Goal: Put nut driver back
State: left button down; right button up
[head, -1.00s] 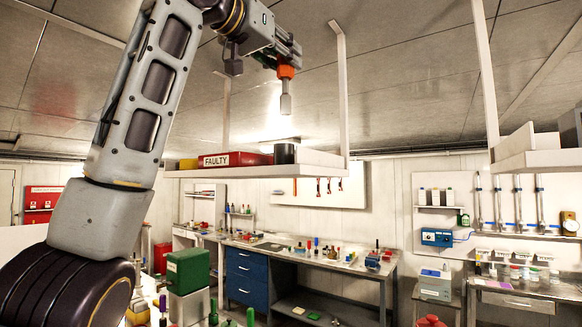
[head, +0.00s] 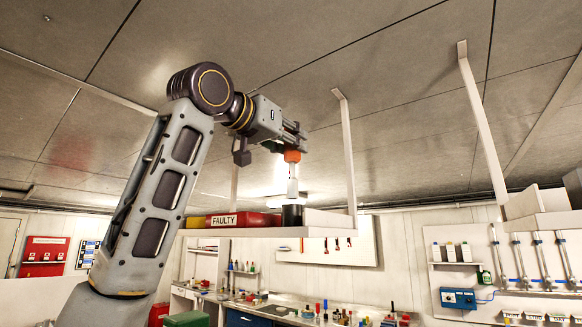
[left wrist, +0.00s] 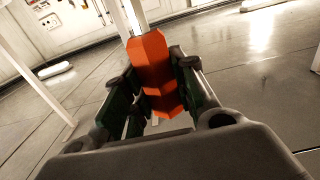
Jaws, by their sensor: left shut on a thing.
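My left gripper (head: 291,140) is shut on the orange handle (head: 292,156) of the nut driver, high above the hanging shelf (head: 255,231). The nut driver's pale shaft (head: 293,180) hangs straight down. In the left wrist view the orange handle (left wrist: 153,70) sits between the green-padded fingers. My right gripper is not in view.
A red bin (head: 246,219) marked FAULTY and a yellow bin (head: 195,222) stand left of the holder. Shelf hangers (head: 347,150) rise close to the right of my gripper. Another hanging shelf (head: 540,222) is at the right. Benches lie below.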

aim_at(290, 163)
pick_arm(q)
jog(key=shift+f, duration=0.5)
jog(key=shift+f, duration=2.15)
jog(key=c, duration=1.1)
grip_release()
jog(key=shift+c, duration=0.2)
